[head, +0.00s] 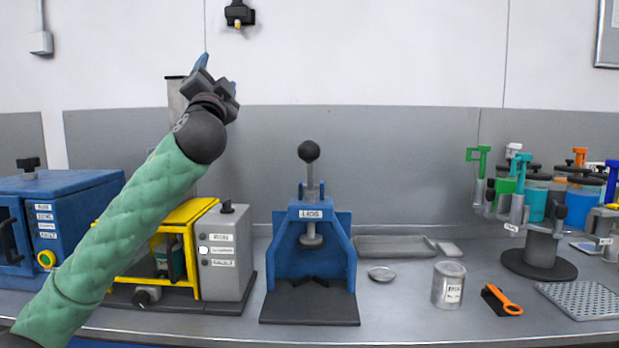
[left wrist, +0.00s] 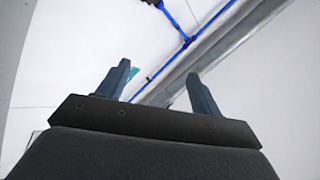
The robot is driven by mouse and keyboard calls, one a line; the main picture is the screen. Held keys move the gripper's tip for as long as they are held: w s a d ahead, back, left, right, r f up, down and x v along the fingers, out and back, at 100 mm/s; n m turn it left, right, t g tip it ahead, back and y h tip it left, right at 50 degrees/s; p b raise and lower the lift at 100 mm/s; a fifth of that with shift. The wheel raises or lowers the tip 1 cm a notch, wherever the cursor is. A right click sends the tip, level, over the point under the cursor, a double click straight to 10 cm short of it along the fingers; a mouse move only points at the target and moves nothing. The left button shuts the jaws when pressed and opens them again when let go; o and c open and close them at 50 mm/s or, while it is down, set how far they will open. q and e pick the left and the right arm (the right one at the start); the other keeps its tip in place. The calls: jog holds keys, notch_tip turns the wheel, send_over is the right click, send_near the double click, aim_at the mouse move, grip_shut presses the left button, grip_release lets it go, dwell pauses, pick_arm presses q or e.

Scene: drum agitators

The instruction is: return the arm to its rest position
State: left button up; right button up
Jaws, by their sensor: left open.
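My left arm, in a green quilted sleeve, comes in from the lower left in the head view and reaches up over the bench. Its left gripper (head: 217,72) is raised high in front of the wall, well above the machines, and points upward. In the left wrist view its two fingers (left wrist: 155,88) stand apart with nothing between them, against the ceiling and a blue pipe. The gripper is open and empty. My right gripper is in neither view.
Along the bench stand a blue box machine (head: 75,215), a yellow-framed machine (head: 185,255), a blue press (head: 310,250), a metal can (head: 448,285), an orange-handled tool (head: 502,300) and a rack of coloured containers (head: 540,200). The left forearm passes in front of the yellow-framed machine.

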pick_arm(q)
jog(key=s+d+f+n+g+h+p, duration=0.1)
jog(key=s+f+n+g, duration=0.2)
jog(key=f, duration=1.3)
jog(key=s+d+f+g+h+p, duration=0.1)
jog(key=s+f+g, duration=0.35)
jog(key=f, duration=1.15)
jog(key=s+d+f+n+g+h+p, duration=0.15)
jog(key=f+g, duration=0.45)
jog(key=f, duration=1)
jog(key=s+d+f+n+g+p, duration=0.1)
jog(key=s+f+g, duration=0.4)
jog(key=s+f, duration=1.2)
jog(key=s+d+f+n+g+p, duration=0.1)
jog(key=s+f+g, duration=0.4)
jog(key=s+f, duration=1.2)
jog(key=s+n+p, duration=0.1)
jog(key=s+p, duration=0.1)
jog(key=s, duration=0.3)
jog(key=shift+f, duration=0.25)
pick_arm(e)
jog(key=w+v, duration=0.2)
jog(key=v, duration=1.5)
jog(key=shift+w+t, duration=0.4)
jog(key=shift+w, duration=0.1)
